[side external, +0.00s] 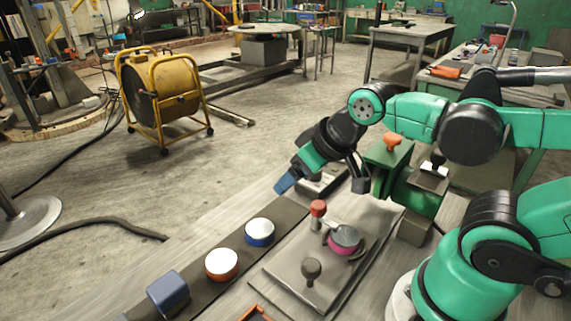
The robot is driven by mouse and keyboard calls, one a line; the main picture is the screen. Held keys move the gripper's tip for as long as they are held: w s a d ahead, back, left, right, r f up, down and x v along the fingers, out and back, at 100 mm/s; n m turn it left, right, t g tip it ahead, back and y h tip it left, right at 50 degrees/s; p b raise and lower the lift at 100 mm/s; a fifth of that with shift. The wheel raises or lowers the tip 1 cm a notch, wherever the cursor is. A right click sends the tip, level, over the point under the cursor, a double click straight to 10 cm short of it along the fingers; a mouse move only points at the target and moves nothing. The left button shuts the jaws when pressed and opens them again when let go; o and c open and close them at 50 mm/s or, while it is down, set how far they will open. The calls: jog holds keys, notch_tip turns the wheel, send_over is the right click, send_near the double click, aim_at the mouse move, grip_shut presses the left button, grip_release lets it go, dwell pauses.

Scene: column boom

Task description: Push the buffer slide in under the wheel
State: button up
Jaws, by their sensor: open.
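My gripper (287,182) hangs tilted down to the left above the dark strip, its blue tips clear of everything below; it is open and empty. A grey plate (290,268) lies flat on the bench, carrying a dark round knob (311,272), a red-topped lever (318,208) and a silver disc with a pink rim (345,238). A green machine (415,193) with an orange knob (392,140) stands behind the plate. I cannot tell for certain which part is the buffer slide or the wheel; the area beside the machine is partly hidden by my arm.
A dark strip (190,287) runs along the bench's left side, bearing a blue-rimmed disc (260,232), an orange-rimmed disc (222,264) and a blue block (168,293). An orange-edged item (255,314) is cut off at the bottom. A yellow drum fan (160,90) stands farther off.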

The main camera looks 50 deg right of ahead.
aim_at(311, 264)
jog(key=s+a+f+n+g, duration=0.1)
jog(key=s+a+g, duration=0.1)
jog(key=s+a+f+n+g, duration=0.1)
jog(key=s+a+g, duration=0.1)
jog(key=s+a+n+g, duration=0.1)
jog(key=s+a+g, duration=0.1)
jog(key=s, duration=0.1)
jog(key=shift+s+a+f+g, duration=0.1)
jog(key=shift+f+g, duration=0.2)
jog(key=shift+f, duration=0.1)
jog(key=shift+s+f, duration=0.1)
jog(key=shift+f, duration=2.6)
grip_shut()
